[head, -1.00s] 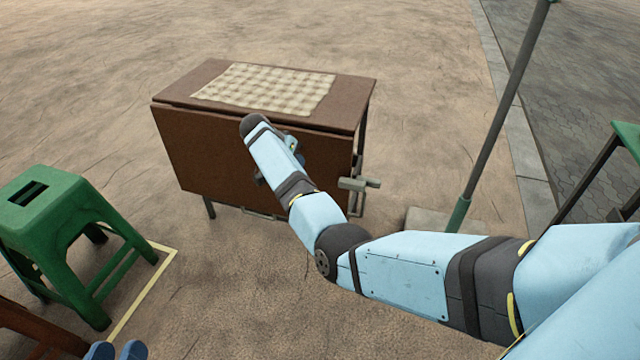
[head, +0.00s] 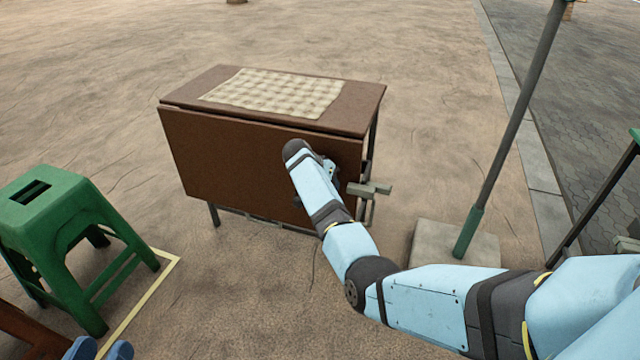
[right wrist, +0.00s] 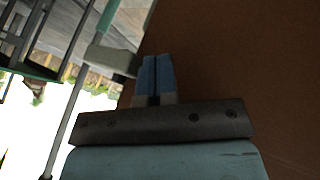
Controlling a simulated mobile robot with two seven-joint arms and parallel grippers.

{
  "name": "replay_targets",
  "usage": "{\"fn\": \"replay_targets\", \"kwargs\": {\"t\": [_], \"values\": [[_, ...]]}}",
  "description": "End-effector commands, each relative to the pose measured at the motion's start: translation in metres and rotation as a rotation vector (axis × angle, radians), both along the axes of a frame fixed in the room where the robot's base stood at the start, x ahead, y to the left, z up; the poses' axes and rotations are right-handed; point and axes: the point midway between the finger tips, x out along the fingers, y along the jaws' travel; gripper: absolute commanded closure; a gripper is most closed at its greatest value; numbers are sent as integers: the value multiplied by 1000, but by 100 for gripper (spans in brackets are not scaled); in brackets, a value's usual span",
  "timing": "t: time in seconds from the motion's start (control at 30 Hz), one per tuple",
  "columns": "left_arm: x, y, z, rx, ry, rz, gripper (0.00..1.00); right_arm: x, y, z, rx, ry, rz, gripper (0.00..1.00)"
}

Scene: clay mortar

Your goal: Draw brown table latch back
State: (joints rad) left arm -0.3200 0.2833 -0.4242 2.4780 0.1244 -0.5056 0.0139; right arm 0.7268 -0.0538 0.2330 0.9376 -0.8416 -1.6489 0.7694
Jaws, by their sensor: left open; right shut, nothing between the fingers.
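The brown folding table (head: 270,160) stands ahead with its front leaf hanging down. Its grey latch (head: 368,189) sticks out past the leaf's right edge. My right gripper (head: 329,170) is at the front of the leaf, left of the latch, largely hidden behind my own arm. In the right wrist view its two blue fingers (right wrist: 155,76) are shut together and empty, beside the brown leaf (right wrist: 240,55). A pale grey block (right wrist: 112,58), seemingly the latch, shows just left of the fingertips; contact cannot be told. My left gripper (head: 101,349) is open at the bottom left edge, only its blue fingertips showing.
A checked cloth (head: 272,92) lies on the tabletop. A green stool (head: 60,215) stands at the left, near a yellow ground line (head: 150,285). A grey pole (head: 515,120) rises from a concrete base (head: 435,245) right of the table. Bare ground lies behind the table.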

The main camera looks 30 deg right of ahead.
Motion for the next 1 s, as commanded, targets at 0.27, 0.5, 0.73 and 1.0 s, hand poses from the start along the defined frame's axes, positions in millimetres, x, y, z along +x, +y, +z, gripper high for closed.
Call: {"fn": "replay_targets", "kwargs": {"t": [0.27, 0.5, 0.73, 1.0], "values": [[4, 2, 3, 20, -46, 1, 57, -15, -12, 1, 1, 0, -1, 100], [4, 2, 4, 20, -49, 2, 57, -15, -13, 1, 0, 0, 0, 100], [3, 1, 17, 7, -31, -4, 57, -22, -19, 6, 0, 2, -2, 100], [-15, -9, 14, -119, 140, 5, 57, -46, -40, 6, 0, 2, -1, 100]]}}
